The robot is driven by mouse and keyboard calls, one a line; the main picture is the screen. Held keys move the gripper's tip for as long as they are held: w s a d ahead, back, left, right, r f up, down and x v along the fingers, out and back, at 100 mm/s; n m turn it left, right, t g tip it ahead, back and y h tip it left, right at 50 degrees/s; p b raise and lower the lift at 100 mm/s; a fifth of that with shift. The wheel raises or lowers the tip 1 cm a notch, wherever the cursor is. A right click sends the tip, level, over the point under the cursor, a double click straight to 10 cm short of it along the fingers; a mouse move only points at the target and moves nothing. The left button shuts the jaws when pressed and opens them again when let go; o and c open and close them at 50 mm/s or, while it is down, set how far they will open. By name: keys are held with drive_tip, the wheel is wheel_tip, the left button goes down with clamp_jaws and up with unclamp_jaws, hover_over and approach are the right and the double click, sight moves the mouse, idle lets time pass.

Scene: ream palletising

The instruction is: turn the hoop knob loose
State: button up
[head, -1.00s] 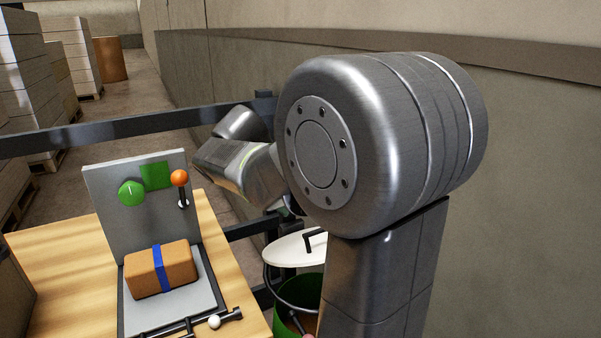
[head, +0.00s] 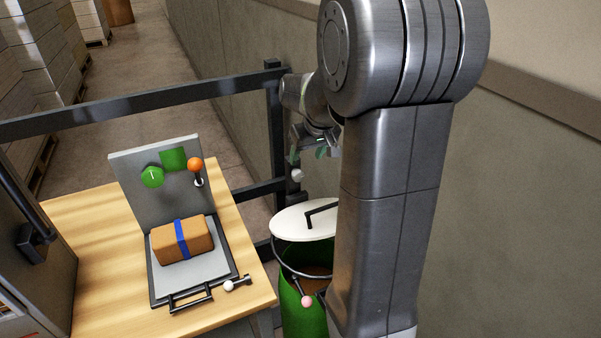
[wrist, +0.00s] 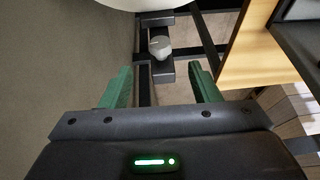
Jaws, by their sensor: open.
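A pale grey knob (head: 297,174) sits on a dark fence post beside the drum; in the wrist view the knob (wrist: 160,47) lies ahead, between and beyond my fingertips. My gripper (head: 327,152) is open and empty above and to the right of this knob, apart from it. Its two green pads show in the wrist view (wrist: 162,88). A thin metal hoop (head: 284,268) runs around the top of the green drum (head: 301,319). A lever with a pink ball (head: 307,301) hangs at the hoop's front. Which of the two is the hoop knob is not certain.
The drum's white lid (head: 290,222) with a black handle sits tilted at the drum's top. A wooden table (head: 92,247) at left carries a panel, a brown strapped package (head: 200,245) and a white-balled lever. Dark fence rails (head: 150,106) run behind; a wall is at right.

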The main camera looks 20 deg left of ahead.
sight(300, 174)
drive_tip(key=x, duration=0.9)
drive_tip(key=shift+a+f, duration=0.1)
drive_tip(key=shift+f, duration=0.2)
drive_tip(key=c, duration=1)
